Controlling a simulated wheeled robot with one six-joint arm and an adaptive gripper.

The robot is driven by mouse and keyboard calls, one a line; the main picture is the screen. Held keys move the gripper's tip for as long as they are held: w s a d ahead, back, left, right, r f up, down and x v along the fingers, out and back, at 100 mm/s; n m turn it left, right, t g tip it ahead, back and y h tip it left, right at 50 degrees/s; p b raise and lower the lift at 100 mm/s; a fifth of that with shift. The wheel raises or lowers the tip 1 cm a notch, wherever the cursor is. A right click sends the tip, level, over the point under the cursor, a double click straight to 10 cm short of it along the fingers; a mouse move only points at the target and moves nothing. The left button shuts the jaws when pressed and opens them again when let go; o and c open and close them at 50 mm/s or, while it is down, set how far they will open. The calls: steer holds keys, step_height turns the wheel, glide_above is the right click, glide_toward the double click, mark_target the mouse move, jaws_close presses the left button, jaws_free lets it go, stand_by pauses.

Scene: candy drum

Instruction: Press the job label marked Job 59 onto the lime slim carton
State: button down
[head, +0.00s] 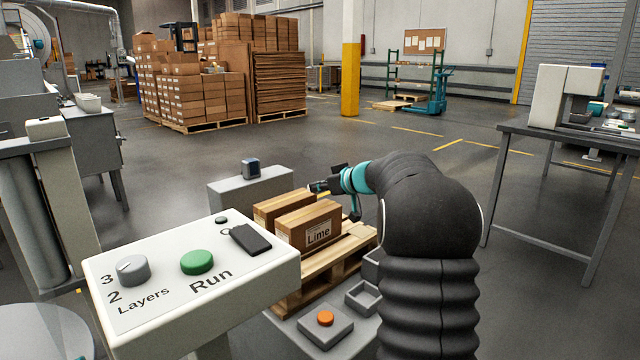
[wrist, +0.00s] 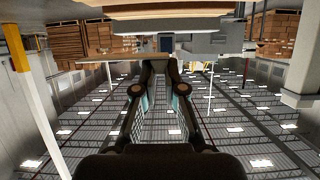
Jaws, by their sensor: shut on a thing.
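The carton marked Lime (head: 291,231) lies on a small wooden pallet (head: 325,272), its printed end facing the camera. A second brown carton (head: 270,214) lies just behind it, its marking hidden. My gripper (head: 322,187) is above and behind the far right part of the cartons, apart from the Lime carton. In the wrist view my gripper (wrist: 160,64) has its fingers close together. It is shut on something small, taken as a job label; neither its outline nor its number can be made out.
A control stand (head: 190,262) with a green Run button is at front left. A grey pedestal (head: 250,190) with a small dark device (head: 251,169) stands behind the cartons. A grey box with an orange button (head: 325,328) and an open grey tray (head: 362,298) are in front.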

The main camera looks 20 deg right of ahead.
mark_target(320, 212)
steer(key=shift+f, duration=0.55)
step_height(320, 212, down, 4)
steer(key=b, duration=0.7)
steer(key=shift+f, duration=0.1)
steer(key=shift+s+f, duration=0.1)
steer(key=shift+f, duration=0.4)
steer(key=c, duration=1.2)
jaws_free()
steer(key=shift+c, duration=0.2)
steer(key=shift+f, duration=0.1)
steer(key=shift+d, duration=0.1)
